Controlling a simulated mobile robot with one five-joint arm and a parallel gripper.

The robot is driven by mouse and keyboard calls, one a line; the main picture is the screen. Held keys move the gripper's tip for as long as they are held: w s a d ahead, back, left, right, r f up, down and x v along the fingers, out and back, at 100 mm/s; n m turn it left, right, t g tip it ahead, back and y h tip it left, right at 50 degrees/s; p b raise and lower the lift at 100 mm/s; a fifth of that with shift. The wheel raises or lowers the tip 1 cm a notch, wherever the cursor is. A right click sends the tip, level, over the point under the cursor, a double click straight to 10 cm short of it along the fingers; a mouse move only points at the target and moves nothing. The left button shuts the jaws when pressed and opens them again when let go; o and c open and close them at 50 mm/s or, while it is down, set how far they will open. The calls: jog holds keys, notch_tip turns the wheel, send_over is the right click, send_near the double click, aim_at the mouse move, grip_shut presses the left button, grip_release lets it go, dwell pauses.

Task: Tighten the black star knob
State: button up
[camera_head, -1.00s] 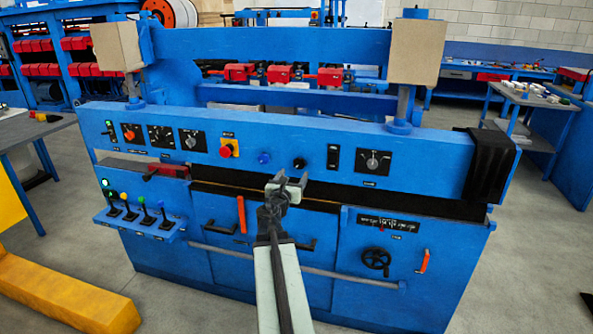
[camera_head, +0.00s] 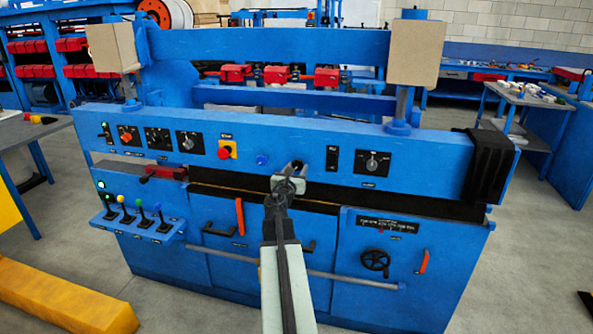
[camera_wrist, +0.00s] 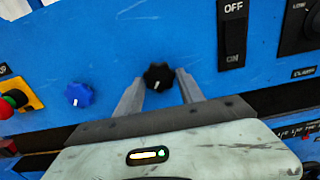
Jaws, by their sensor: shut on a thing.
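The black star knob (camera_wrist: 158,76) is on the blue panel, with a white mark on its face. In the wrist view it sits between the tips of my two grey fingers. My gripper (camera_wrist: 160,80) is shut on it, one finger on each side. In the head view my gripper (camera_head: 292,170) reaches the panel's front face and hides the knob.
A blue star knob (camera_wrist: 79,94) and a red button on a yellow plate (camera_head: 227,149) are to the left. A black OFF/ON switch (camera_wrist: 233,35) is close on the right, with a rotary dial (camera_head: 373,163) beyond it. The panel between them is bare.

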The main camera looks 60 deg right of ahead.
jog(key=m, duration=0.8)
jog(key=shift+w+r+m, duration=0.1)
jog(key=shift+m, duration=0.2)
jog(key=m, duration=1.4)
jog(key=shift+r, duration=0.15)
jog(key=m, duration=0.5)
jog(key=shift+m, duration=0.4)
